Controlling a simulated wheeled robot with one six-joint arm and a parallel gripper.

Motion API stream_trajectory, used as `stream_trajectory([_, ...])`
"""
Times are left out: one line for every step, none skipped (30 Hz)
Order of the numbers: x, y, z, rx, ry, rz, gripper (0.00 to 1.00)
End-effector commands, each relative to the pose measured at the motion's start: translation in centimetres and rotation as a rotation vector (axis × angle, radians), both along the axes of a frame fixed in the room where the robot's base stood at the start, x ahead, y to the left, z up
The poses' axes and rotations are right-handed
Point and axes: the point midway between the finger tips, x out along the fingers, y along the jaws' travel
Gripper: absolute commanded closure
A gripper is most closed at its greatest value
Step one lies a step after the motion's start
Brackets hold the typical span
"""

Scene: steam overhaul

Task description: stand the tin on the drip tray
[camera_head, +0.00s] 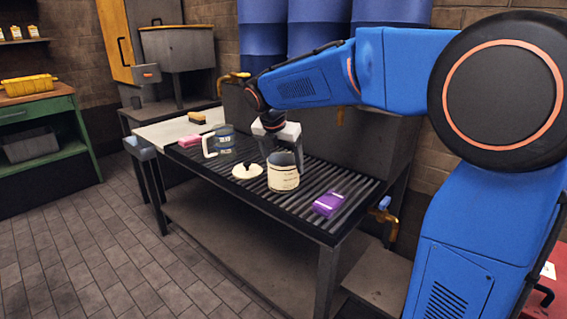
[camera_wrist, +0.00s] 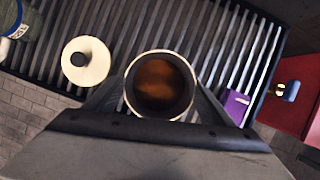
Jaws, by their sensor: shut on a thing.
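A cream, open-topped tin (camera_head: 283,180) is upright over the front of the black slatted surface (camera_head: 340,190) of the bench. I cannot tell whether its base touches the slats. My gripper (camera_head: 281,148) comes down from behind it and is shut on it. In the wrist view the tin (camera_wrist: 160,85) sits between the two fingers, with a brown, rusty-looking inside. A round cream lid with a dark knob (camera_head: 247,171) lies left of the tin; it also shows in the wrist view (camera_wrist: 86,62). No separate drip tray is clear; the slatted surface may be it.
A blue-green mug with a white handle (camera_head: 222,139) and a pink block (camera_head: 189,141) are further left. A purple box (camera_head: 328,204) lies to the right, near the front edge. A pale board (camera_head: 160,133) covers the left end. Slats between tin and purple box are clear.

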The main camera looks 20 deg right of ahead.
Motion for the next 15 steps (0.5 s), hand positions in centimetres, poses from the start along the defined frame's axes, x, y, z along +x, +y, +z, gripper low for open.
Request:
stream_trajectory([-0.01,-0.02,-0.28,-0.001,-0.001,0.0,0.85])
stream_trajectory([-0.01,-0.02,-0.38,0.0,-0.001,0.0,0.85])
stream_trajectory([0.0,-0.01,-0.41,0.0,-0.001,0.0,0.85])
stream_trajectory([0.01,-0.01,-0.4,0.0,-0.001,0.0,0.85])
stream_trajectory([0.01,-0.01,-0.37,0.0,-0.001,0.0,0.85])
stream_trajectory([0.01,-0.01,-0.37,0.0,-0.001,0.0,0.85])
stream_trajectory([0.0,-0.01,-0.36,0.0,-0.001,0.0,0.85])
stream_trajectory([0.0,-0.01,-0.36,0.0,-0.001,0.0,0.85])
stream_trajectory([0.0,-0.01,-0.39,0.0,-0.001,0.0,0.85])
stream_trajectory([0.0,-0.01,-0.43,0.0,-0.001,0.0,0.85])
stream_trajectory([0.0,-0.01,-0.51,0.0,-0.001,0.0,0.85])
stream_trajectory([0.0,-0.01,-0.61,0.0,-0.001,0.0,0.85])
stream_trajectory([-0.02,-0.01,-0.69,0.0,0.0,0.0,0.22])
stream_trajectory([-0.01,-0.01,-0.66,-0.001,-0.001,0.0,0.15])
stream_trajectory([-0.01,-0.01,-0.66,-0.001,-0.001,0.0,0.06])
